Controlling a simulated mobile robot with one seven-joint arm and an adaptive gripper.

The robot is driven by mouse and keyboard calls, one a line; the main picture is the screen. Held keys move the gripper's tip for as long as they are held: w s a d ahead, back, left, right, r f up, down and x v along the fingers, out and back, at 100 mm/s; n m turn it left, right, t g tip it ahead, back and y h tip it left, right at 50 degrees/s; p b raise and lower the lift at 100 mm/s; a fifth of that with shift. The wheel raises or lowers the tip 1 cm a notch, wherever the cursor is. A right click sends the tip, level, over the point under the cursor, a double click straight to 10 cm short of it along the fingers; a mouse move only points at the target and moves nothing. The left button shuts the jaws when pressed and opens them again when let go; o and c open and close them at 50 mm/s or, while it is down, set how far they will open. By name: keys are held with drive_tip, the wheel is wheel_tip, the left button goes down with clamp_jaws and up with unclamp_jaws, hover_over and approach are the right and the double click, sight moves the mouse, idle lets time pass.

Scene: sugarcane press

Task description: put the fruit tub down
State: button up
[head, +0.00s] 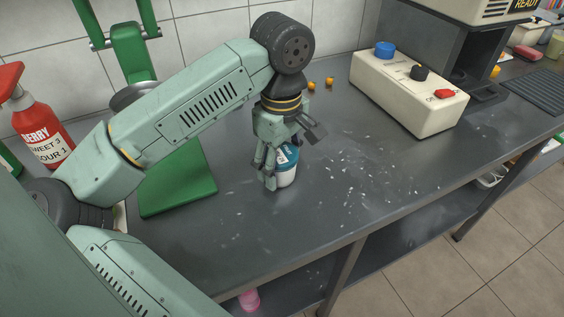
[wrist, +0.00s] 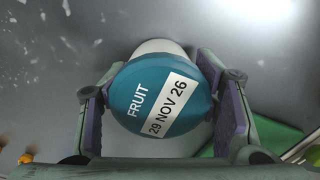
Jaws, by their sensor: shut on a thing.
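The fruit tub (head: 287,168) is a small white tub with a blue lid. In the wrist view the fruit tub's lid (wrist: 160,97) reads "FRUIT" and "29 NOV 26". My gripper (head: 271,165) points down over the grey counter and is shut on the tub, with a finger at each side; my gripper also shows in the wrist view (wrist: 157,105). The tub looks upright. Its base is at or just above the counter; I cannot tell whether it touches.
A green board (head: 178,185) lies left of the tub, near a red bottle (head: 42,125). A cream control box (head: 410,92) stands at the back right. Small orange fruits (head: 329,81) lie behind. The speckled counter (head: 330,200) is clear right of the tub.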

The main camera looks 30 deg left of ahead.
sight(281, 153)
drive_tip(key=o, duration=1.3)
drive_tip(key=shift+o, duration=0.2)
wheel_tip(281, 153, up, 12)
drive_tip(key=shift+w+r, duration=0.1)
drive_tip(key=shift+r, duration=0.05)
